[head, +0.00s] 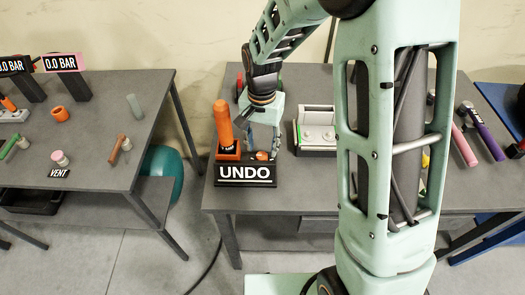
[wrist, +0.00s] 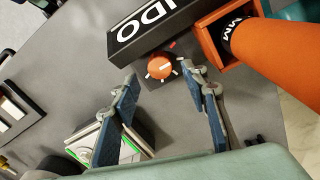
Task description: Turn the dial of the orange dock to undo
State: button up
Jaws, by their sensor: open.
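The orange dock (head: 229,154) stands at the near left of the right-hand table, with an orange cylindrical tool (head: 223,125) upright in it. In front is a black sign reading UNDO (head: 245,174). The round orange dial (head: 262,156) sits just right of the tool, behind the sign. The dial also shows in the wrist view (wrist: 160,67), with white marks around it and a small red mark beside it. My gripper (head: 263,146) points down over the dial, open and empty. In the wrist view its blue-padded fingertips (wrist: 158,75) lie on either side of the dial; contact is not visible.
A grey device with green edging (head: 316,132) stands to the right of the dock. Purple and pink cylinders (head: 484,132) lie farther right. The left table holds gauges reading BAR, a VENT sign (head: 60,173) and several handles. My arm hides the table's middle.

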aim_at(262, 155)
jog(key=shift+f, duration=1.65)
grip_shut()
jog(key=shift+n, duration=2.3)
grip_release()
notch_tip(262, 155, up, 12)
